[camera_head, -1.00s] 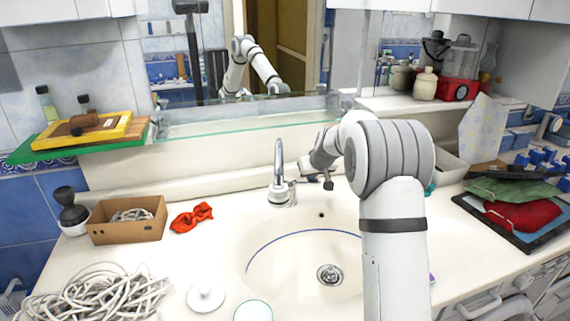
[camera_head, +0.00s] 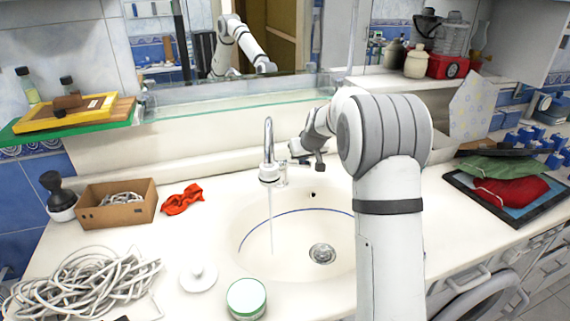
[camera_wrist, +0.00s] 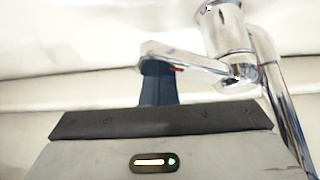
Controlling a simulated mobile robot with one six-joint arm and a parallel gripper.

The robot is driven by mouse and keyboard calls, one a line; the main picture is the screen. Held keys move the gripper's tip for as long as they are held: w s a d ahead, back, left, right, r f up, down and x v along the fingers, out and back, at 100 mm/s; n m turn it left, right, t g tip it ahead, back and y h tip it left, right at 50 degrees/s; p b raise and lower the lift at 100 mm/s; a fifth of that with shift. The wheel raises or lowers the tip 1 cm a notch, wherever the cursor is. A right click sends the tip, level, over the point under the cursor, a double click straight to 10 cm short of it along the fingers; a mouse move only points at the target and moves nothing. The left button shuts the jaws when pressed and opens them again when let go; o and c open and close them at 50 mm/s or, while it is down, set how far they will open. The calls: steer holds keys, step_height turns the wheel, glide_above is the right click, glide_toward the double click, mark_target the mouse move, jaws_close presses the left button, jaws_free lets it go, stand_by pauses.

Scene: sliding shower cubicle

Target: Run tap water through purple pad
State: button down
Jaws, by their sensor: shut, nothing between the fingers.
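The chrome tap (camera_head: 268,150) stands at the back rim of the sink, and a thin stream of water (camera_head: 271,215) runs from its spout into the basin (camera_head: 290,240). My gripper (camera_head: 305,162) is shut and empty beside the tap's lever, on its right side. In the wrist view my shut dark fingers (camera_wrist: 158,85) are right at the end of the tap's lever (camera_wrist: 195,65); whether they touch it I cannot tell. No purple pad is visible now; my arm covers the counter right of the basin.
A red cloth (camera_head: 181,199), a cardboard box (camera_head: 117,207), a coiled rope (camera_head: 85,280), a white lid (camera_head: 198,277) and a green-rimmed jar (camera_head: 246,299) stand left of the basin. A dark tray (camera_head: 465,188) with cloths lies right. A glass shelf (camera_head: 235,107) spans behind the tap.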

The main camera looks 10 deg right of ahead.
steer(key=shift+s+b, duration=0.3)
steer(key=shift+s, duration=0.1)
steer(key=shift+s+d+b, duration=0.15)
steer(key=shift+b, duration=0.2)
stand_by(0.4)
steer(key=shift+w+d, duration=0.25)
steer(key=shift+w, duration=0.3)
step_height(320, 180, up, 7)
steer(key=p, duration=0.4)
steer(key=shift+f, duration=0.1)
